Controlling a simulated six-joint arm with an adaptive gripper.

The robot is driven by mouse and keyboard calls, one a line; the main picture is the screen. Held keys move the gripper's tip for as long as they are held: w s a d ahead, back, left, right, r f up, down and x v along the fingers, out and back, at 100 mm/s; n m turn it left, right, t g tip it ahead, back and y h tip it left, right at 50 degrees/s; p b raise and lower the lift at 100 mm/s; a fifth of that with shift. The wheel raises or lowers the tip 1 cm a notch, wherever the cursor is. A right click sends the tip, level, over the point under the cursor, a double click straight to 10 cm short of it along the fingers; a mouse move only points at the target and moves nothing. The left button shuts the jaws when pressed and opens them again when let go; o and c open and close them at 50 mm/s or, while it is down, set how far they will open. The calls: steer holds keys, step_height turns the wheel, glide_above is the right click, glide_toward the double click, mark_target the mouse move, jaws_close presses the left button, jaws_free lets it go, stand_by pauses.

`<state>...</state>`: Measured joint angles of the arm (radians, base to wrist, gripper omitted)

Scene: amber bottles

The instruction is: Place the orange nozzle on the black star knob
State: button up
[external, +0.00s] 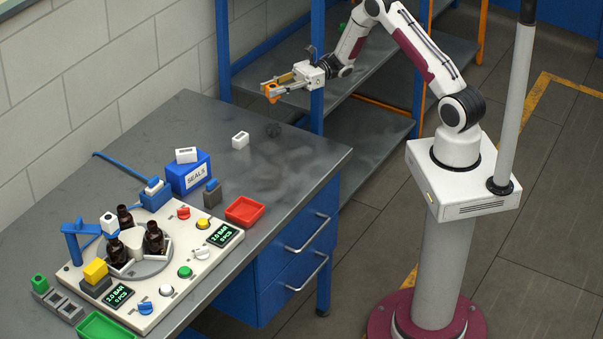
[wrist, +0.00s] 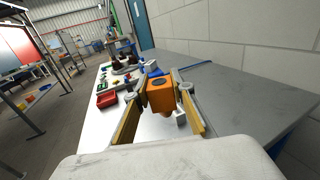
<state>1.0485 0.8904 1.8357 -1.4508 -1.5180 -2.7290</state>
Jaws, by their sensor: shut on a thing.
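The orange nozzle (external: 271,93) is held between the yellow fingers of my gripper (external: 277,87), above the far right part of the grey table. In the wrist view the orange nozzle (wrist: 160,95) sits between both fingers of my gripper (wrist: 161,88), a block with a dark round opening facing the camera.
A white block (external: 240,140) lies left of the knob. A red tray (external: 245,211) and a blue SEALS box (external: 189,173) stand nearer the bottle station (external: 149,262). A blue shelf post (external: 317,60) rises close beside my gripper. The tabletop around the knob is mostly clear.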

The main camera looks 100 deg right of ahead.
steer(key=shift+f, duration=2.75)
steer(key=shift+f, duration=1.85)
steer(key=shift+f, duration=0.15)
steer(key=o, duration=1)
steer(key=shift+s+d, duration=0.2)
steer(key=shift+s, duration=0.2)
steer(key=v, duration=1.1)
